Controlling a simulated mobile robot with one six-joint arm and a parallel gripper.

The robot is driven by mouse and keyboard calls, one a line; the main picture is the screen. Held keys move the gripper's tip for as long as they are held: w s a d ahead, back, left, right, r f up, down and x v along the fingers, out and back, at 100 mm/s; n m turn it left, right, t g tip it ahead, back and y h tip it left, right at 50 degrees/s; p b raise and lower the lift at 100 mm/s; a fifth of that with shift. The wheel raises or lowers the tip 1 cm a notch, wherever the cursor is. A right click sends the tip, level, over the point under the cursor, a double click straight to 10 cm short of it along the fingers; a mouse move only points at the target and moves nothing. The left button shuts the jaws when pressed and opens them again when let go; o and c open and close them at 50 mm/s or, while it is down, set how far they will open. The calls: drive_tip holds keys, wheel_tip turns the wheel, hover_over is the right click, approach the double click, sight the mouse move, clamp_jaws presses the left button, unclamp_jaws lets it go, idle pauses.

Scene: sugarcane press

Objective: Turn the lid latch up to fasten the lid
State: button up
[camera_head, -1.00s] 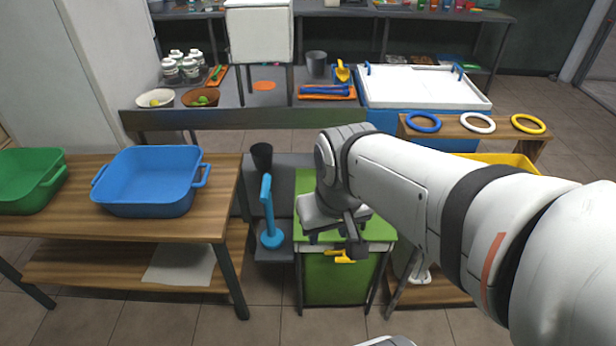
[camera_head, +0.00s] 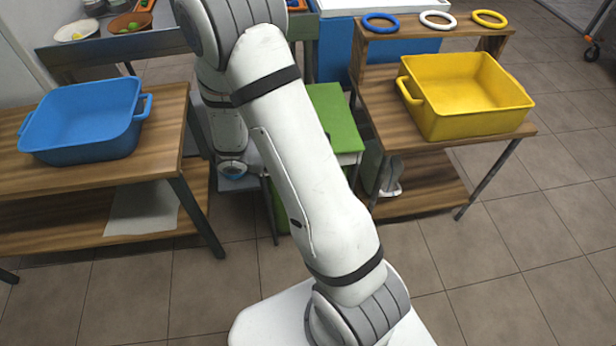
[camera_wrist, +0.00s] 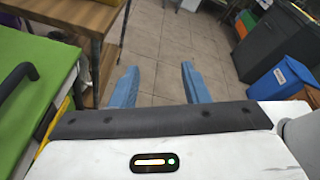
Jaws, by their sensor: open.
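The press's green lid (camera_head: 330,118) shows right of my arm in the head view. In the wrist view the green lid (camera_wrist: 35,75) fills the left side, with a black curved handle on it. A yellow piece (camera_wrist: 64,110) shows under the lid's edge there; I cannot tell if it is the latch. The latch is not clearly seen in the head view, where my arm covers the press's left and front. My gripper (camera_wrist: 159,68) is open and empty, its two blue fingers over the floor, to the right of the lid and apart from it.
A wooden table with a yellow bin (camera_head: 465,95) stands right of the press; a blue bin (camera_head: 85,122) is on the left table. Blue, white and yellow rings lie on the raised shelf. The floor at front right is clear.

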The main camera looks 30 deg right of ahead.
drive_tip(key=w+a+f+n+t+h+b, duration=0.2)
drive_tip(key=w+f+n+t+b, duration=0.15)
drive_tip(key=f+n+t, duration=0.55)
drive_tip(key=w+a+f+n+t+h+b, duration=0.2)
drive_tip(key=w+f+n+t, duration=0.25)
drive_tip(key=f+n, duration=0.8)
drive_tip(key=shift+m, duration=0.55)
drive_tip(key=shift+f+x, duration=0.25)
drive_tip(key=shift+x, duration=1.05)
drive_tip(key=shift+f+x, duration=0.3)
drive_tip(key=shift+x, duration=1)
drive_tip(key=shift+f+x, duration=0.25)
drive_tip(key=shift+x, duration=1.05)
drive_tip(key=shift+d, duration=0.15)
clamp_jaws()
